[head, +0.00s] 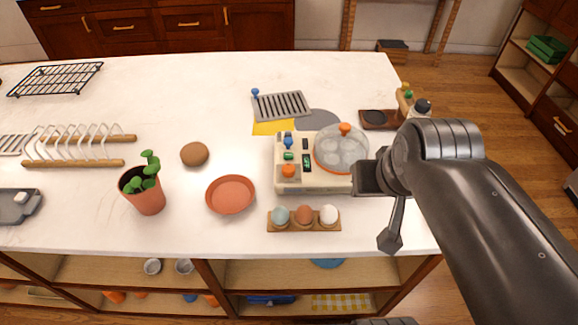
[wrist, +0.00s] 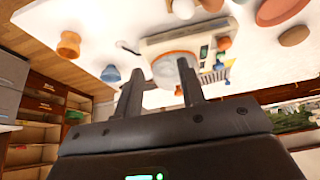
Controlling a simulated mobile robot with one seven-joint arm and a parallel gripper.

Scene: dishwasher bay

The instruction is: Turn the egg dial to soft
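The egg cooker (head: 338,184) is a pale box with a clear domed lid (head: 342,152) topped by an orange knob. Its control panel on the left carries a blue knob (head: 288,141), an orange knob (head: 288,171) and small green and dark parts. I cannot read any dial marking or setting. My gripper (wrist: 161,66) is open and empty, its two fingers apart. In the head view it is at the cooker's right side, its fingertips not clearly visible. In the wrist view the cooker (wrist: 160,43) lies beyond the fingers, with its controls to the right of the lid.
A wooden rack with several eggs (head: 304,226) stands in front of the cooker. A grille (head: 281,106) lies behind. A wooden tray (head: 377,126) is behind right.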

